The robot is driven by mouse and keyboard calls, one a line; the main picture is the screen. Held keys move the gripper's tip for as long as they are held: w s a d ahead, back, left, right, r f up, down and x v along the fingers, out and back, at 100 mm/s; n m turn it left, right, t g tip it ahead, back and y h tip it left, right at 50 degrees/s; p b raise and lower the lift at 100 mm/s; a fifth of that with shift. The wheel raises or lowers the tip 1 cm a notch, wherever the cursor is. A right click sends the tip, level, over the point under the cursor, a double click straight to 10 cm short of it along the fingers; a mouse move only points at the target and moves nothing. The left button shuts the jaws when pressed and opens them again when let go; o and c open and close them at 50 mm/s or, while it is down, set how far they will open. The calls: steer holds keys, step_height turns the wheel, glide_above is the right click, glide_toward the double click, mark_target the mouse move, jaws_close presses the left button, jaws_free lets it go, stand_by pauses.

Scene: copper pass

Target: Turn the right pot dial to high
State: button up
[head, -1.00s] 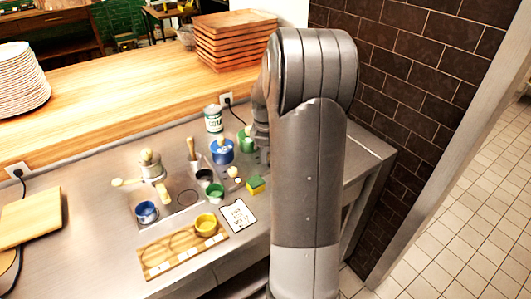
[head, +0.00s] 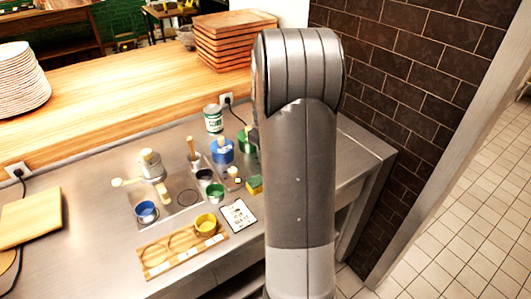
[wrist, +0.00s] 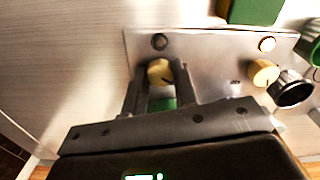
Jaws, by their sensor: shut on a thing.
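In the wrist view my gripper (wrist: 159,74) is shut on a pale yellow dial (wrist: 158,69), one finger on each side. This dial sits at the left of a metal control panel (wrist: 212,68), beside a dark round light (wrist: 160,42). A second yellow dial (wrist: 264,72) stands apart at the panel's other end, near a lit light (wrist: 267,44). The wrist picture seems turned round from the head view, so the held dial looks like the right one there. My arm hides it in the head view. The blue pot (head: 222,152) and green pot (head: 250,135) stand behind the panel.
A green and yellow sponge (head: 255,185) lies close to the panel. A black cup (head: 204,175) and a green cup (head: 215,193) stand to its left. A white card (head: 237,215) lies in front. The right counter end is bare.

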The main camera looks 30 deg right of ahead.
steer(key=m, duration=0.4)
steer(key=shift+m, duration=0.3)
steer(key=m, duration=0.9)
steer(key=shift+m, duration=2.2)
steer(key=o, duration=1)
steer(key=shift+r, duration=0.1)
